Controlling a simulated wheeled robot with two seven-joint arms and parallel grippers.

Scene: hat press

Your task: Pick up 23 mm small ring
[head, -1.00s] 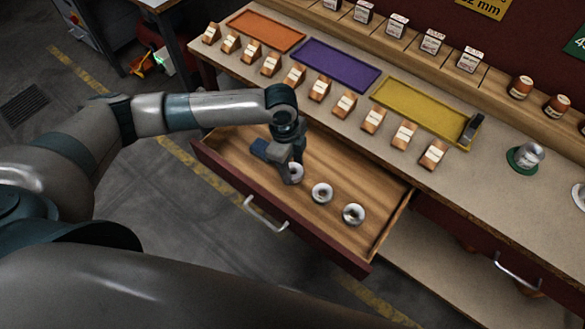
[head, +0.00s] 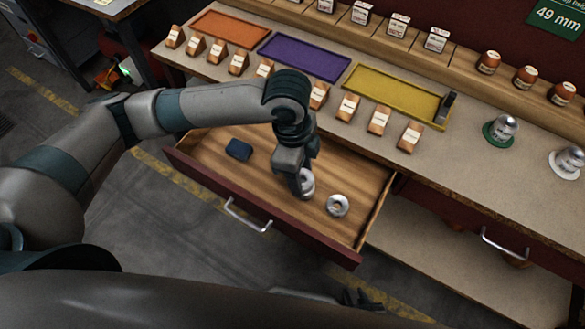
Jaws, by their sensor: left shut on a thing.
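My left gripper (head: 303,188) reaches down into the open drawer (head: 205,150) and is shut on a silvery small ring (head: 307,181). The fingers partly cover this ring, and I cannot tell whether it is off the drawer floor. A second silvery ring (head: 337,205) lies flat on the wooden floor, a little to the right and nearer the front. No size marking on either ring is readable. My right gripper (head: 360,300) shows dark and small at the bottom edge, away from the rings; its opening is unclear.
A dark blue block (head: 239,149) lies in the drawer's left part. Above, the bench carries orange (head: 230,29), purple (head: 303,56) and yellow (head: 395,92) trays, with a row of small wooden label blocks along the front.

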